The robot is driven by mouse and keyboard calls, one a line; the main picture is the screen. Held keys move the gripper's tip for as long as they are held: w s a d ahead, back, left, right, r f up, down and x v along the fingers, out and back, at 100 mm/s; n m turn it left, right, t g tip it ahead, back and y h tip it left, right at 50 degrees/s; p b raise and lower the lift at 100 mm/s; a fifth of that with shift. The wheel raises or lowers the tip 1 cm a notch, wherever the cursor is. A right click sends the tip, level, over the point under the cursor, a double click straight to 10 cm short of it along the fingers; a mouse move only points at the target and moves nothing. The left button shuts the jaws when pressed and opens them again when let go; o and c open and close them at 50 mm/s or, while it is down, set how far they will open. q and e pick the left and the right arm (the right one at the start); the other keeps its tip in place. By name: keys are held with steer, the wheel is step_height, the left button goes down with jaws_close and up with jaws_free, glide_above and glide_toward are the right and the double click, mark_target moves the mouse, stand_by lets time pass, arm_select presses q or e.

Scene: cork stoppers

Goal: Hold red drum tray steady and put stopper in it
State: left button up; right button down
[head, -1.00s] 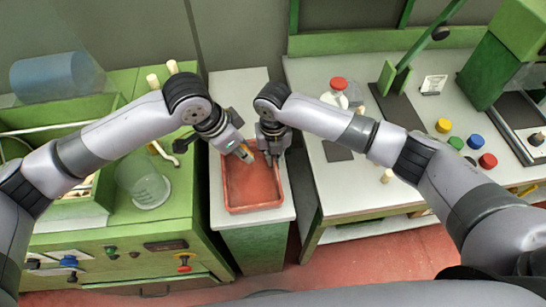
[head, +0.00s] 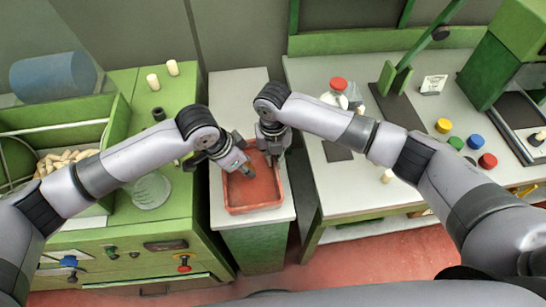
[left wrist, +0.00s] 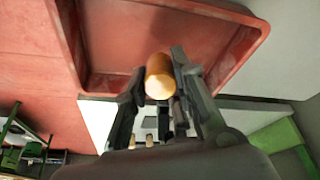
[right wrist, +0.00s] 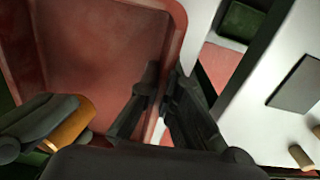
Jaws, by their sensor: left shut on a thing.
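The red drum tray (head: 233,208) sits on a narrow pale-topped stand and shows at the top of the left wrist view (left wrist: 195,20). My left gripper (head: 246,170) is shut on a tan cork stopper (left wrist: 160,77), held above the inside of the tray. In the right wrist view the stopper (right wrist: 72,124) shows at left beside the left gripper's finger. My right gripper (head: 271,155) is at the tray's far right side. Its fingers (right wrist: 162,82) lie either side of the tray's rim (right wrist: 174,45), close against it. The tray's floor looks empty where visible.
Left of the stand is a green bench with two standing stoppers (head: 153,82), a clear beaker (head: 151,190) and a bin of corks (head: 62,160). Right is a pale table with a red-capped jar (head: 338,84) and coloured knobs. Both arms are close together over the tray.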

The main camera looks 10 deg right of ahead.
arm_select(q)
steer(key=shift+f, duration=0.9)
steer(key=o, duration=0.8)
steer(key=shift+r, duration=0.15)
steer(key=v, duration=1.2)
arm_select(e)
steer(key=c, duration=2.3)
jaws_free()
steer(key=o, duration=0.6)
